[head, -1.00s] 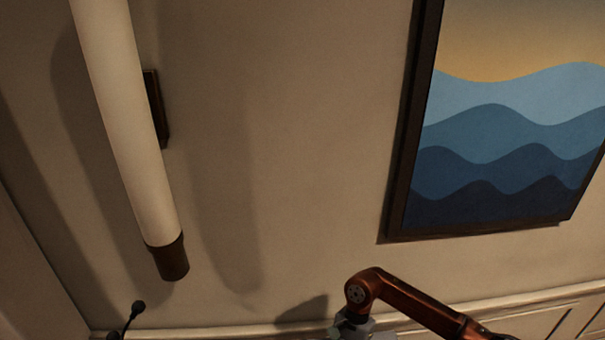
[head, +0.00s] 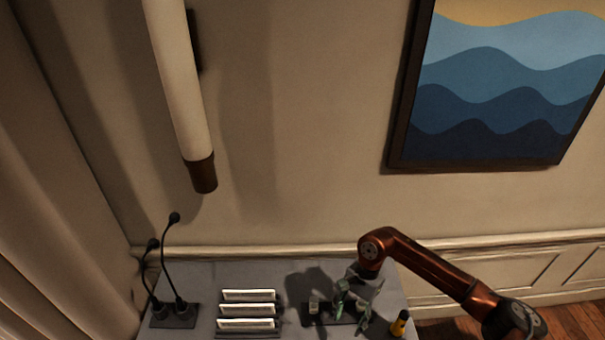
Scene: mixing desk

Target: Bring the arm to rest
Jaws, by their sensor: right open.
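My right arm comes in from the right, its copper-coloured links bent at an elbow above the desk. My right gripper (head: 350,306) points down over the right part of the desk (head: 290,271), its greenish fingers apart. It is close above or beside a dark base (head: 322,319) that bears a small pale piece (head: 314,305). I cannot tell whether the fingers touch the base. My left gripper is out of the picture.
Two gooseneck microphones (head: 174,311) stand at the desk's left. A dark rack with several white-faced rows (head: 248,310) stands mid-desk. A yellow and black object (head: 399,323) stands near the right edge. A wall lamp (head: 180,90) and a framed picture (head: 490,90) hang behind.

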